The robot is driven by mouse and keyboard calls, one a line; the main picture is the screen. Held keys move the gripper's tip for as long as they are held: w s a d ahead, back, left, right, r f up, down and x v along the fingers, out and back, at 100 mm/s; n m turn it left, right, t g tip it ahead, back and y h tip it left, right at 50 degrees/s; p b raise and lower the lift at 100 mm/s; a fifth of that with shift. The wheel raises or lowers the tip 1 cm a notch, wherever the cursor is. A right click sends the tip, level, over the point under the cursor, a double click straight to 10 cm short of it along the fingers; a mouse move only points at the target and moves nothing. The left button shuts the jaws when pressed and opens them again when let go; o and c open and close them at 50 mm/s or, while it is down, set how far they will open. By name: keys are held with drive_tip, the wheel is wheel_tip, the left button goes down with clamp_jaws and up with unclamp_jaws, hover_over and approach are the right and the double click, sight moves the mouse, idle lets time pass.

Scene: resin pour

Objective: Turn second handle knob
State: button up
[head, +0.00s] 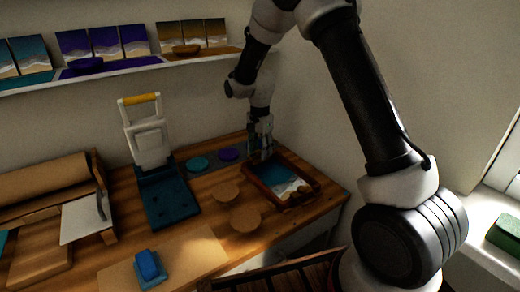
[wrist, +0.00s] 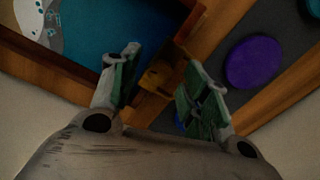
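A wooden tray (head: 311,178) with a blue and white sea picture inside lies at the right end of the workbench. Its corner and wooden edge (wrist: 50,62) fill the upper left of the wrist view. A small yellow-brown knob (wrist: 158,76) sits by the tray's outer edge, between my fingertips. My gripper (wrist: 160,63) is open, with green-padded fingers on either side of the knob and gaps seeming to show beside it. In the head view my gripper (head: 262,150) points down at the tray's far end and hides the knob.
Purple (head: 229,155) and teal (head: 197,164) discs lie on a dark strip left of my gripper. Round cork coasters (head: 245,219) lie in front. A blue press with a yellow handle (head: 141,99) stands further left. A shelf (head: 120,67) with pictures runs above.

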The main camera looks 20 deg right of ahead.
sight(260, 152)
wheel_tip(260, 152, up, 12)
idle(0.6)
drive_tip(key=s+d+r+n+t, duration=0.1)
drive_tip(key=s+d+r+n, duration=0.2)
drive_tip(key=s, duration=0.8)
drive_tip(key=s+d+r+n+t, duration=0.2)
drive_tip(key=s+d+r+n, duration=0.2)
drive_tip(key=s+d, duration=0.3)
drive_tip(key=s+d+r+n+t, duration=0.1)
drive_tip(key=s+d+r+n, duration=0.3)
drive_tip(key=s, duration=1.2)
drive_tip(key=shift+s+d+r, duration=0.2)
drive_tip(key=shift+d+r, duration=0.2)
drive_tip(key=shift+r, duration=0.35)
